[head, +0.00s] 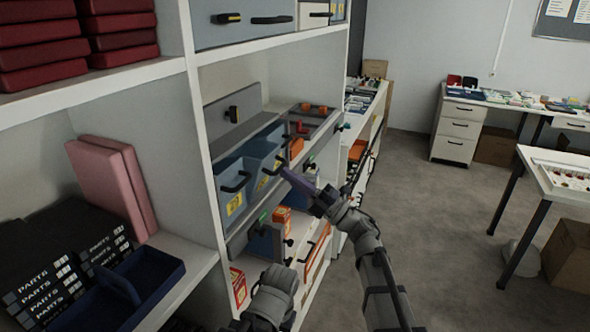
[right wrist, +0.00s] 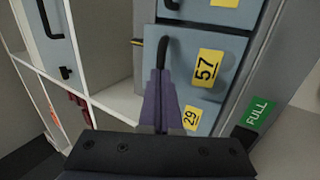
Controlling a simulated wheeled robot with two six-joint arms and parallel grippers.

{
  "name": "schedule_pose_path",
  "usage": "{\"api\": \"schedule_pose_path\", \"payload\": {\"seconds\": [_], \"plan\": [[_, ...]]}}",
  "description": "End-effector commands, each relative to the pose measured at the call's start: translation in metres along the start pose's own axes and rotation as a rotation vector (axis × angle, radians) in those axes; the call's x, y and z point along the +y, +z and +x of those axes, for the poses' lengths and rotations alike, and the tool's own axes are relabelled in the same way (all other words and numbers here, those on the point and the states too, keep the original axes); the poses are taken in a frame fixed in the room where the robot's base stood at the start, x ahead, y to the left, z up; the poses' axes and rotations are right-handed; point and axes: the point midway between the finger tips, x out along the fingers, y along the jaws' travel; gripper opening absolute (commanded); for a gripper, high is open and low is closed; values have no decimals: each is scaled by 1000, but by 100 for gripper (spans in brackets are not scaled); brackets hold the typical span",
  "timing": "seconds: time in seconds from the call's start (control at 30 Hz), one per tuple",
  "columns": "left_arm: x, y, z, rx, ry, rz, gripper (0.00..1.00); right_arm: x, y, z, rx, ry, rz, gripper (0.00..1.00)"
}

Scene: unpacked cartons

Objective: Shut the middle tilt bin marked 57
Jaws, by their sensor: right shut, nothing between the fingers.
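The middle tilt bin marked 57 (right wrist: 185,85) is blue-grey with a black bar handle and a yellow label. In the head view the same bin (head: 262,152) stands tilted outward in the shelf row, its open top showing. My right gripper (head: 285,171) is shut and empty, its purple fingers at the front of this bin close to the handle. In the right wrist view the fingers (right wrist: 160,85) overlap the lower end of the handle; I cannot tell whether they touch. My left gripper's fingers are not visible; only a grey part of my left arm shows low in the head view.
The left neighbouring bin (head: 232,180) is marked 29. A green FULL tag (right wrist: 258,111) is on the strip below the bins. White shelf uprights (head: 203,150) stand left of them. Boxes fill the lower shelf. The floor (head: 430,210) to the right is open.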

Motion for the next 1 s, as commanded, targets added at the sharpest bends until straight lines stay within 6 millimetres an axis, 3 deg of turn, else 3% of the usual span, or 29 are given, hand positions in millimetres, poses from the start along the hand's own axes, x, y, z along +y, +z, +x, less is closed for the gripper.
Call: {"api": "schedule_pose_path", "payload": {"seconds": [0.03, 0.2, 1.0], "plan": [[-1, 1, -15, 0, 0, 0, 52, 8, 0, 6, 0, -23, -1, 0], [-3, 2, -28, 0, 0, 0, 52, 8, 0, 15, 0, -70, -2, 0], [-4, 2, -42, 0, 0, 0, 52, 10, -1, 42, 0, -73, -2, 0]]}}
